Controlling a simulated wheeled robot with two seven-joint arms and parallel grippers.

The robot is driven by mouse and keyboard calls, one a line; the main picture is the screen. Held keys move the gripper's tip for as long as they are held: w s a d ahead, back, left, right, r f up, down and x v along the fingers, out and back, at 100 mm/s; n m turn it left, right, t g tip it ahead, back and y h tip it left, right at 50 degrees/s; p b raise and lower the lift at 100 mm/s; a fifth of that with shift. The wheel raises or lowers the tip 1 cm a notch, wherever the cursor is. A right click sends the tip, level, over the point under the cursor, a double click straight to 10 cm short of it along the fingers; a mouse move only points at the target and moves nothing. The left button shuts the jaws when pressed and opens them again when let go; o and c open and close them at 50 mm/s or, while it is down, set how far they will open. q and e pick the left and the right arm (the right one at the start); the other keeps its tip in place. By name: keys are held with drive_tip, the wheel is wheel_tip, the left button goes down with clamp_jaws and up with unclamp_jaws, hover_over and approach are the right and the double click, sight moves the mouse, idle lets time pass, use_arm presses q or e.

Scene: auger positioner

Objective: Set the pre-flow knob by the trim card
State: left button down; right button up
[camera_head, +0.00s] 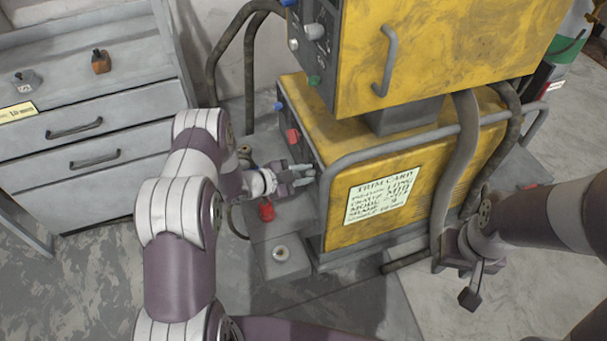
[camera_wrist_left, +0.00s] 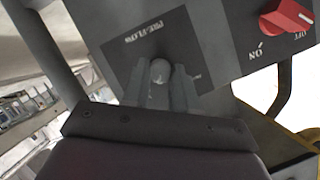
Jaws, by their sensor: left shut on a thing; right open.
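The pre-flow knob (camera_wrist_left: 160,70) is a pale grey round knob on a dark panel labelled PRE-FLOW in the left wrist view. My left gripper (camera_wrist_left: 160,92) is shut on it, a finger on each side. In the head view my left gripper (camera_head: 304,175) reaches the front panel of the lower yellow unit, and the knob is hard to make out there. The trim card (camera_head: 380,194) is on the yellow side of that unit. Its title is readable, its smaller lines are not clear. My right gripper (camera_head: 468,280) is open and empty at the lower right.
A red switch (camera_wrist_left: 286,17) with ON and OFF marks sits beside the knob's panel. A grey tube rail (camera_head: 400,146) runs around the yellow unit. A second yellow unit (camera_head: 450,50) stands above. A drawer cabinet (camera_head: 90,130) is at the left.

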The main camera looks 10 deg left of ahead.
use_arm(q)
drive_tip(key=shift+s+d+f+m+t+b, duration=0.15)
drive_tip(key=shift+m+t+b, duration=0.3)
drive_tip(key=shift+m, duration=0.25)
drive_tip(key=shift+a+f+m+t+b, duration=0.1)
drive_tip(key=shift+m+t+b, duration=0.25)
drive_tip(key=shift+m+b, duration=0.25)
drive_tip(key=shift+m+y, duration=0.3)
drive_tip(key=c, duration=1.2)
unclamp_jaws()
drive_tip(key=shift+r, duration=0.1)
drive_tip(key=shift+s+r, duration=0.1)
drive_tip(key=p+v, duration=0.2)
drive_tip(key=v, duration=1)
drive_tip(key=shift+s, duration=0.25)
